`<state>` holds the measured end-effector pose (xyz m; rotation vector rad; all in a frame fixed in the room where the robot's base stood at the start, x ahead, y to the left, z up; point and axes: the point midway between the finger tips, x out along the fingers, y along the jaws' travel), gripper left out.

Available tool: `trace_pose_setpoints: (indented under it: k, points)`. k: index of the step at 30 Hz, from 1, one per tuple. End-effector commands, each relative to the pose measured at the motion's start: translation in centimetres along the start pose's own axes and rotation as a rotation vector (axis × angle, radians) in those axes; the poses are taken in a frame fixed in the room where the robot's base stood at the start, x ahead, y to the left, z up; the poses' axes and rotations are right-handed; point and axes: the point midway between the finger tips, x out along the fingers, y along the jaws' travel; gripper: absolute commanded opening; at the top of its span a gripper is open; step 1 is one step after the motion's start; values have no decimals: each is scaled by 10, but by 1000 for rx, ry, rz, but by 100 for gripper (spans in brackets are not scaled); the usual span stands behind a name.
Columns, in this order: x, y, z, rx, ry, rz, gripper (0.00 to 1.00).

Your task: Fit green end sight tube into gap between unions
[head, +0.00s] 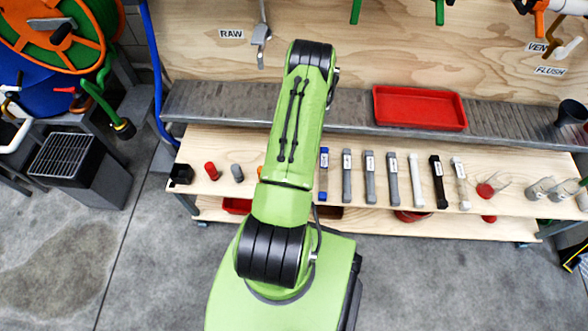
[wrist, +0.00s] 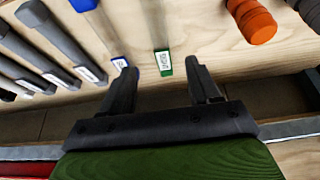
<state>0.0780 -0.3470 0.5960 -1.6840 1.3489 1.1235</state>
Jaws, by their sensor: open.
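The green end sight tube (wrist: 164,64) shows in the wrist view as a green end with a white label, on the light wood shelf. The rest of its length is hard to make out. My gripper (wrist: 163,84) is open, with its two dark fingers on either side of the green end. I cannot tell how far above the shelf the fingers are. In the head view my arm hides the gripper and the green end tube. I cannot make out the gap between unions in either view.
A blue-ended tube (wrist: 122,64) lies close by the left finger; it also shows in the head view (head: 323,175). Grey tubes (wrist: 55,45) lie further left. A red tray (head: 420,107) sits on the metal ledge (head: 220,105).

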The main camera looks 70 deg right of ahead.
Motion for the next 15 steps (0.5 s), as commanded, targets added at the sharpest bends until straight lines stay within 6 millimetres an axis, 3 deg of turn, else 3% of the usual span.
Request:
trace_pose_setpoints:
  k: [1,6,11,15]
  points:
    - [18,0,2,1,1,-1,61]
    - [57,0,2,1,0,-1,61]
    - [74,0,0,1,1,-1,61]
    - [102,1,-3,2,1,-2,61]
